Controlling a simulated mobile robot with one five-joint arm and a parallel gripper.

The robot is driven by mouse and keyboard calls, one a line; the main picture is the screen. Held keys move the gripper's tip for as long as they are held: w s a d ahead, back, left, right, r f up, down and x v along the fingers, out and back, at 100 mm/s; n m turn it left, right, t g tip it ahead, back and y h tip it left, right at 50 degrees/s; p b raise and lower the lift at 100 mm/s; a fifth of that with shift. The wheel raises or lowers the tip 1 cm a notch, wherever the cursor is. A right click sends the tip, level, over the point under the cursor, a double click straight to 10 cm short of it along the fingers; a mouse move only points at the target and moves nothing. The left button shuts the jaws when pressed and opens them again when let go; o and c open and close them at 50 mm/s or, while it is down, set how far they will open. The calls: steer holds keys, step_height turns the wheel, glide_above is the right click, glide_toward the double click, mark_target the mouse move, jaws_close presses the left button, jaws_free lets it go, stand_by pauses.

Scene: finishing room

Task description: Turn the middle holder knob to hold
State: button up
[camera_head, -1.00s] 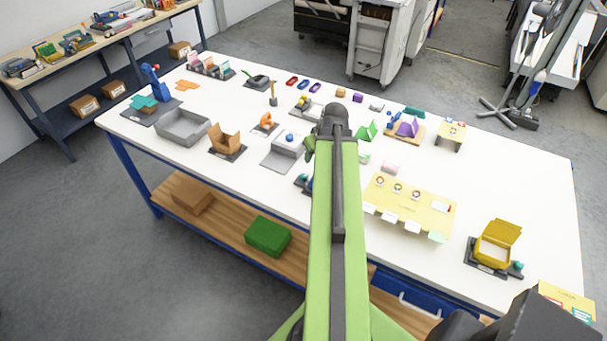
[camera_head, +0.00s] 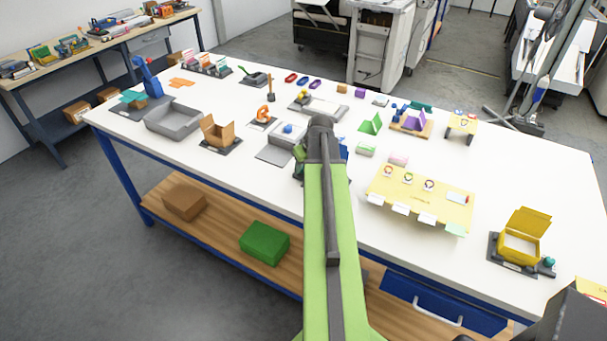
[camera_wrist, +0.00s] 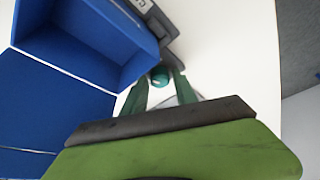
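A teal round knob (camera_wrist: 160,76) shows in the wrist view beside an open blue box (camera_wrist: 85,45) and a dark base (camera_wrist: 150,20) with a label. My gripper (camera_wrist: 163,82) is open, its two green fingers spread toward the knob. The knob appears between the fingertips; I cannot tell whether they touch it. In the head view my arm hides most of the gripper and this spot. A yellow panel (camera_head: 420,199) to the right carries three round dials, including a middle one (camera_head: 408,178), with white cards along its front edge.
A yellow box (camera_head: 520,244) with its own teal knob (camera_head: 549,261) stands at the right. A grey tray (camera_head: 172,119) and a brown open box (camera_head: 217,131) stand left of my arm. The white tabletop (camera_head: 545,170) is clear at the right.

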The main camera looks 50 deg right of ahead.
steer(key=shift+r, duration=0.1)
jaws_close()
steer(key=m+h, duration=0.1)
steer(key=m, duration=0.2)
steer(key=shift+a, duration=0.1)
stand_by(0.3)
jaws_free()
